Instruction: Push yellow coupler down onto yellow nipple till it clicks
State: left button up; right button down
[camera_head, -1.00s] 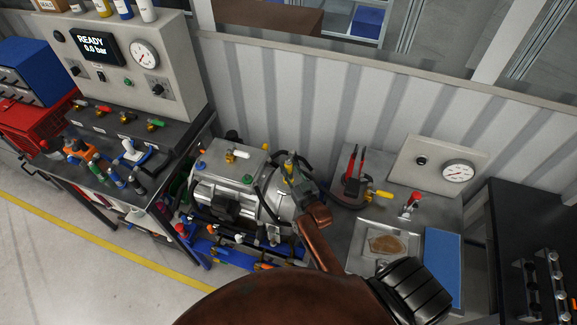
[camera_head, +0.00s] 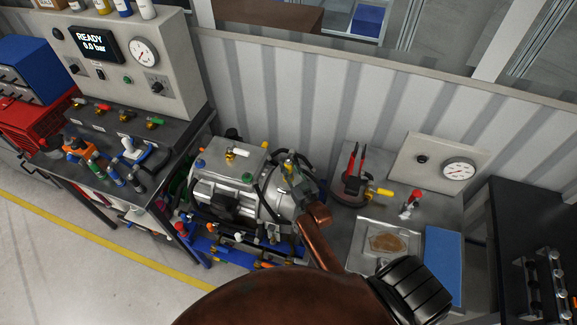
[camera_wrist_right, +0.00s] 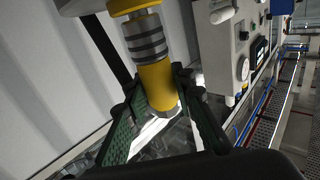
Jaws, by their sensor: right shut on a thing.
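My right gripper (camera_wrist_right: 160,115) is shut on the yellow coupler (camera_wrist_right: 156,84), a yellow and grey ringed cylinder, in the right wrist view. In the head view my right gripper (camera_head: 298,178) is at the right end of the silver drive unit (camera_head: 240,190), with the yellow coupler (camera_head: 290,165) small and upright in it. The yellow nipple cannot be made out, so I cannot tell whether the coupler is touching it. My left gripper is not in view.
A bench with a panel reading READY 0.0 bar (camera_head: 97,45) stands at left. At right are a table with a gauge box (camera_head: 440,165), a red-handled tool (camera_head: 355,165), a tray (camera_head: 385,243) and a blue mat (camera_head: 443,262). My right arm covers the lower middle.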

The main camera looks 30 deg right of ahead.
jog(key=shift+f, duration=0.4)
jog(key=c, duration=1.6)
grip_release()
jog(key=shift+s, duration=0.15)
jog(key=shift+s+a, duration=0.15)
jog(key=shift+s, duration=1.8)
jog(key=shift+s+a, duration=0.2)
jog(key=shift+s, duration=1.75)
jog(key=shift+s+a, duration=0.15)
jog(key=shift+s, duration=1.8)
jog(key=shift+r, duration=0.15)
